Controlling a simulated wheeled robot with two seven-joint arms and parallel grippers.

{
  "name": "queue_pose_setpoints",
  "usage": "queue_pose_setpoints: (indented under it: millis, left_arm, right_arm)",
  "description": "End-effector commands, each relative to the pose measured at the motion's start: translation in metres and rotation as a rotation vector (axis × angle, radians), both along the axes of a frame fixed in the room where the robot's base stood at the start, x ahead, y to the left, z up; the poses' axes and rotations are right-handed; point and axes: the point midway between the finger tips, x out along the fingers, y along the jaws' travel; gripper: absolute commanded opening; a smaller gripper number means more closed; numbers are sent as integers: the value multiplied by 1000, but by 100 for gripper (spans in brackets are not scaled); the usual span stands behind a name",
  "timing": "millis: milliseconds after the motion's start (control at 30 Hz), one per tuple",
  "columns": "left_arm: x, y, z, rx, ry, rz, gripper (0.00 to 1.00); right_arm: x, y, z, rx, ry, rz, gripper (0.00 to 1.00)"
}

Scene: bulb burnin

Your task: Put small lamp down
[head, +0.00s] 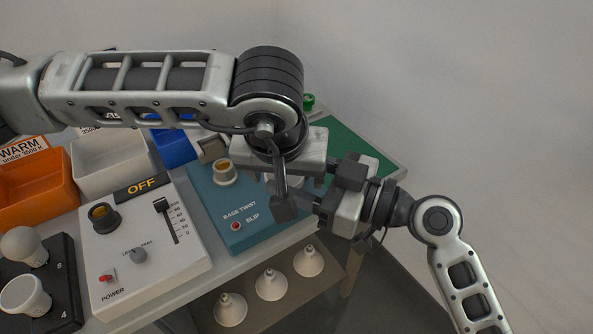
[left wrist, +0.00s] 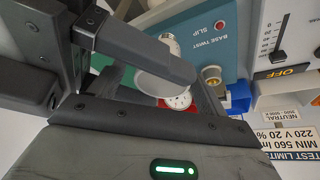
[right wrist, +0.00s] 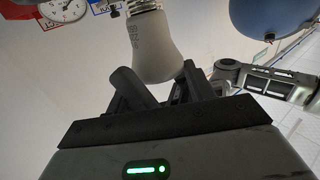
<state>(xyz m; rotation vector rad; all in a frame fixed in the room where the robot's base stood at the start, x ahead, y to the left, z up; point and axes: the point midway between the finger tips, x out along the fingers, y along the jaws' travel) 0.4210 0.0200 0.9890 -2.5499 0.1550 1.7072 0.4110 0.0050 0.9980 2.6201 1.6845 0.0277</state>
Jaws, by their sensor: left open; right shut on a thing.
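A small white lamp with a screw base (right wrist: 150,45) stands base up in the right wrist view, its round end between the fingers of my right gripper (right wrist: 163,92). My right gripper is shut on it. In the head view my right gripper (head: 328,192) is close against my left gripper (head: 297,185), and the two hide the lamp. My left gripper is open. In the left wrist view a white lamp (left wrist: 165,82) shows partly behind one left finger; I cannot tell whether it touches.
The blue-green base twist box (head: 213,200) and white test box (head: 140,240) stand on the table left of the grippers. A green mat (head: 350,145) lies behind. Orange (head: 35,190) and white (head: 105,165) bins are at left. Several reflector lamps (head: 270,283) sit on a lower shelf.

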Motion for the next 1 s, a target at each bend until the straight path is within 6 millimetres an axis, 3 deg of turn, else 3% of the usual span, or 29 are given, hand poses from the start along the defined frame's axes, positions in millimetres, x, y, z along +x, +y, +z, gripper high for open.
queue_pose_setpoints:
  millis: [167, 500, 700, 867, 1000]
  left_arm:
    - [-5, -1, 20, -7, -8, 0, 79]
    - [-33, 4, 84, -2, -7, -2, 79]
    - [-43, 5, 106, 0, -3, 0, 79]
    - [-54, 0, 99, -50, 72, 16, 79]
    - [-86, -20, 67, -218, 327, 94, 79]
  right_arm:
    - [-1, 2, 0, 1, 3, 6, 30]
    - [0, 0, -1, -1, 1, 1, 30]
    - [0, 0, 0, 0, 1, 0, 30]
    - [0, 0, 0, -1, 0, -1, 30]
    - [0, 0, 0, -1, 0, -1, 30]
